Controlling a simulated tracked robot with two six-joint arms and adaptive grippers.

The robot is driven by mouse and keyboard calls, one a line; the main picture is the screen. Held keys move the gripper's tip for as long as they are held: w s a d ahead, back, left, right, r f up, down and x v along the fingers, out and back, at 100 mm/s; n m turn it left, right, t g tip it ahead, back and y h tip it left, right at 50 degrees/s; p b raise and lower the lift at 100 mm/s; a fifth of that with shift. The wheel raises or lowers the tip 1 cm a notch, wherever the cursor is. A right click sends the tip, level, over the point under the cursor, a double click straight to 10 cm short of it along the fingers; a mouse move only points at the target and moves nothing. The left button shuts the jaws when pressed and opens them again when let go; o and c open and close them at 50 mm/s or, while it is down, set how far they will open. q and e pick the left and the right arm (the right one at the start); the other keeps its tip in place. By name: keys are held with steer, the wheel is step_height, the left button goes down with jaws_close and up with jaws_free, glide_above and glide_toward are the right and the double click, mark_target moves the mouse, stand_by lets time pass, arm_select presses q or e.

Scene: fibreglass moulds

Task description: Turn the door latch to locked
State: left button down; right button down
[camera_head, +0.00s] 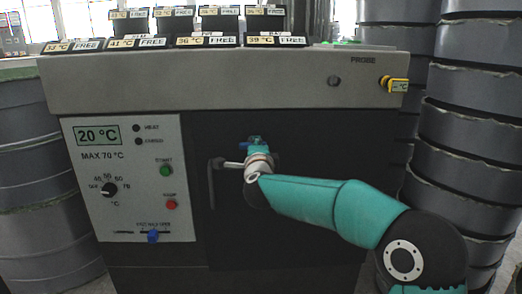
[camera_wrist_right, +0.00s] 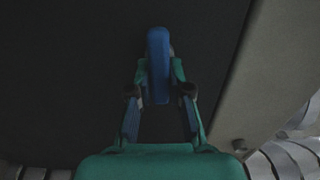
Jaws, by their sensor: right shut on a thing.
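The blue door latch (camera_head: 255,141) is on the dark front door (camera_head: 300,215) of the cabinet, mostly hidden behind my right gripper (camera_head: 257,152) in the head view. In the right wrist view the latch (camera_wrist_right: 158,60) is a rounded blue bar standing lengthwise in the picture. My right gripper (camera_wrist_right: 160,95) is shut on it, with one finger on each side. Which latch position is locked cannot be read in these frames. My left gripper is not in view.
The control panel (camera_head: 125,215) has a dial, green and red buttons and a blue slider (camera_head: 153,236). Stacks of grey round moulds (camera_head: 470,140) flank the cabinet.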

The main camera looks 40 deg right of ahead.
steer(key=shift+s+d+r+m, duration=0.1)
steer(key=shift+d+r+m, duration=0.1)
steer(key=shift+d+m, duration=0.15)
steer(key=c, duration=1.3)
jaws_free()
steer(key=shift+c, duration=0.2)
steer(key=shift+o, duration=1.2)
steer(key=shift+d+f, duration=0.1)
steer(key=shift+f, duration=0.05)
steer(key=shift+a+f, duration=0.1)
steer(key=shift+a, duration=0.15)
steer(key=v, duration=1.1)
steer(key=shift+s+a, duration=0.25)
steer(key=shift+s, duration=0.05)
